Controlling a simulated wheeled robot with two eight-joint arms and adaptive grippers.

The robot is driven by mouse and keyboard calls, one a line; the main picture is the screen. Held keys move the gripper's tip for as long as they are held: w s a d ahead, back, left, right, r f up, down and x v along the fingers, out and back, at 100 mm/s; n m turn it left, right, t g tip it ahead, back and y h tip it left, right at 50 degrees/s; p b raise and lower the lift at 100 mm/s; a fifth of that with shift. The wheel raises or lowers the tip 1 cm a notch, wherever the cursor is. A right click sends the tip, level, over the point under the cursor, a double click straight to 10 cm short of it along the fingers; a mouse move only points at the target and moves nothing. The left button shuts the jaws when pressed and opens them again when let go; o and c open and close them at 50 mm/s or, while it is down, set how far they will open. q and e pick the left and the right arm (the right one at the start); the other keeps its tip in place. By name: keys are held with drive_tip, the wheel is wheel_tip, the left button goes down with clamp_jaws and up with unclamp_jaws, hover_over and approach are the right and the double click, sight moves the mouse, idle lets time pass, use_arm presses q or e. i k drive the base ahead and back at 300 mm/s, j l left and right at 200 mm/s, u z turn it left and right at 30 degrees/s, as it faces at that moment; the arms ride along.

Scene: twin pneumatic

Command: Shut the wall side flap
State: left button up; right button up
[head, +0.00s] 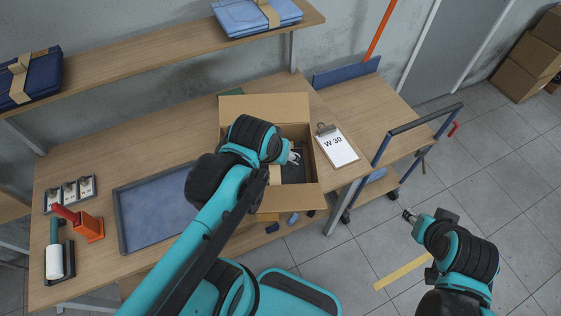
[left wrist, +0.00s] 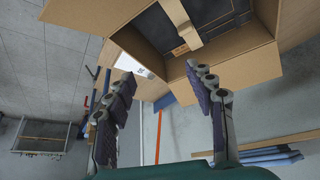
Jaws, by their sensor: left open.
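An open cardboard box (head: 313,172) stands on the workbench with dark folded goods and a tan band inside. Its wall side flap (head: 264,106) is open, spread toward the wall. In the left wrist view this flap (left wrist: 232,72) extends below the box opening. My left gripper (head: 294,158) is over the box opening, partly hidden by its own wrist in the head view. In the left wrist view its two fingers (left wrist: 165,95) are apart, with nothing between them. My right gripper (head: 408,215) hangs over the floor at the right, away from the box; its jaws are too small to read.
A clipboard (head: 338,147) marked "W 30" lies right of the box. A blue tray (head: 124,222) and an orange tape dispenser (head: 88,227) are at the left. A shelf (head: 165,55) with folded jeans runs above the bench back. A cart (head: 372,105) stands at the right.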

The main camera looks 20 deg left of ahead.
sight(280, 108)
drive_tip(key=k, duration=1)
